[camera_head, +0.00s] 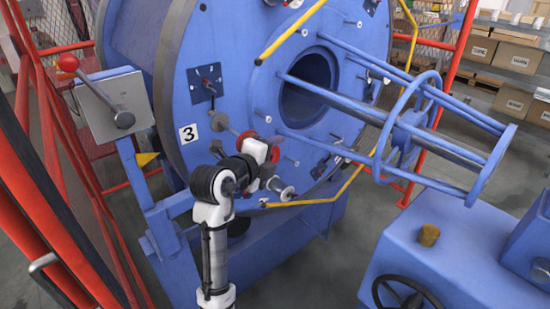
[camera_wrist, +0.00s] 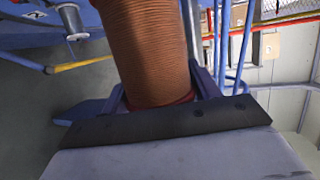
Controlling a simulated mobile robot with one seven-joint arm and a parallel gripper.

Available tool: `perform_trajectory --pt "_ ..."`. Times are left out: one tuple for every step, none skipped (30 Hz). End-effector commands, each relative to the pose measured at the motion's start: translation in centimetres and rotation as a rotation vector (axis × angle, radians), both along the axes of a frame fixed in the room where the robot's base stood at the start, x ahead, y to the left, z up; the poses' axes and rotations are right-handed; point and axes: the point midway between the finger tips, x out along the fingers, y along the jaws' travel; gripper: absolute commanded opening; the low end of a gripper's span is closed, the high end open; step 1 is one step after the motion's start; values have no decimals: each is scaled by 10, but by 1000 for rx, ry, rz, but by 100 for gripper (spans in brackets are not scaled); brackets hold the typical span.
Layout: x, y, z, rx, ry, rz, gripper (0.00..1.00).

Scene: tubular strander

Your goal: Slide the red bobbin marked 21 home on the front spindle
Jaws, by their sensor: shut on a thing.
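My gripper (camera_wrist: 162,88) is shut on a bobbin wound with copper-brown wire (camera_wrist: 148,45); its fingers show on both sides of it in the wrist view. A red rim shows at the near end of the bobbin. In the head view the red bobbin (camera_head: 274,152) shows just beyond my gripper (camera_head: 262,152), close to the blue strander disc (camera_head: 240,90). The number 21 is not readable. My arm and gripper hide part of the bobbin, and I cannot tell whether it is on a spindle.
A grey spool-like part (camera_head: 284,191) sits below right of my gripper. A yellow bar (camera_head: 320,198) runs along the disc's lower edge. The blue tubular cage (camera_head: 410,120) juts out at right. A red-knobbed lever box (camera_head: 110,105) and red fence (camera_head: 50,150) stand at left.

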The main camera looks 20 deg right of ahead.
Motion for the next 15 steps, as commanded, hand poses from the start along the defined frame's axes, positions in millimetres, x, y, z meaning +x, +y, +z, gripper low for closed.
perform_trajectory --pt "2 1 2 -2 -6 2 9" --pt "3 2 2 -2 -6 2 9" --pt "4 2 2 -2 -6 2 9" --pt "5 2 2 -2 -6 2 9" --pt "6 3 2 -2 -6 2 9" --pt "8 3 2 -1 -7 1 9" --pt "9 3 2 -2 -6 2 9" --pt "10 4 2 -2 -6 1 9" --pt "11 4 2 -2 -6 1 9" --pt "12 5 2 -3 -5 1 9" --pt "13 5 2 -2 -4 1 9" --pt "14 5 2 -2 -4 1 9" --pt "15 6 2 -3 -5 1 9" --pt "16 6 2 -3 -5 1 9" --pt "17 7 2 -3 -5 1 9"
